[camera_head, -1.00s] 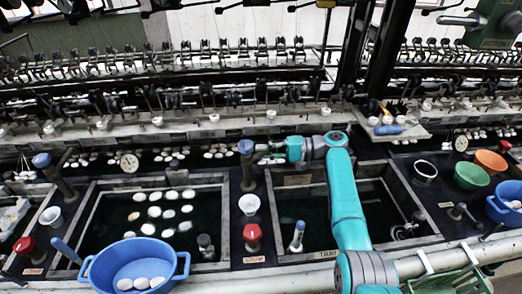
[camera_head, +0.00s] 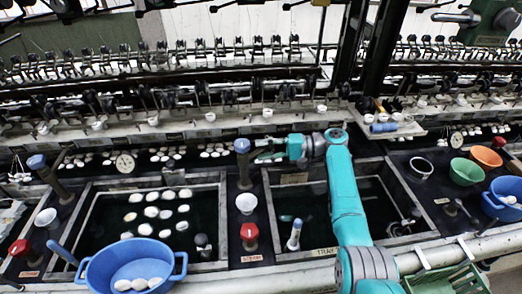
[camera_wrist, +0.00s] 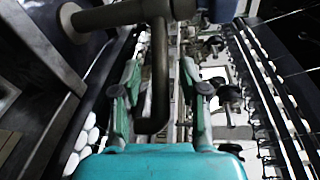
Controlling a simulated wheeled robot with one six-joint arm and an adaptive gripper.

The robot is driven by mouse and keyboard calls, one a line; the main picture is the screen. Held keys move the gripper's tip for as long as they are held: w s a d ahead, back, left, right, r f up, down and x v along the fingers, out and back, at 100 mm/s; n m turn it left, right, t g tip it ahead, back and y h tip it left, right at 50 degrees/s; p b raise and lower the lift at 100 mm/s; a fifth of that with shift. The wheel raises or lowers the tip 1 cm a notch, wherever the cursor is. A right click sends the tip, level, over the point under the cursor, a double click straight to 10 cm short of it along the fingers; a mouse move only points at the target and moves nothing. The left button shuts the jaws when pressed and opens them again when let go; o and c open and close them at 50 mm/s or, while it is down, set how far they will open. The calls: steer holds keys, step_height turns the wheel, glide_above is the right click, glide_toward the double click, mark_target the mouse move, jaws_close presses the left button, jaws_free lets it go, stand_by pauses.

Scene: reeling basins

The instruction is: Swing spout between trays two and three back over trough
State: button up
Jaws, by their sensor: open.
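The spout's post with its blue cap (camera_head: 242,146) stands between the two basins in the head view. In the wrist view the grey spout (camera_wrist: 160,50) comes from the left and bends down between the fingers. My gripper (camera_head: 262,153) is beside the post, right of it, with its fingers pointing left. It is open in the wrist view (camera_wrist: 163,80), one finger on each side of the down-turned pipe. I cannot tell whether either finger touches it. The trough (camera_head: 135,160) is the dark strip with white cocoons behind the basins.
The left basin (camera_head: 86,215) holds white cocoons in dark water. My arm crosses the right basin (camera_head: 268,200). A blue bowl (camera_head: 105,273) stands at the front left. A white cup (camera_head: 246,203) and red knob (camera_head: 249,232) sit between the basins. Green (camera_head: 466,171) and orange (camera_head: 486,157) bowls stand right.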

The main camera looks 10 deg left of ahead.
steer(key=d+r, duration=0.1)
steer(key=d, duration=0.9)
steer(key=shift+w+d+r, duration=0.25)
steer(key=shift+w, duration=0.2)
steer(key=shift+c, duration=0.2)
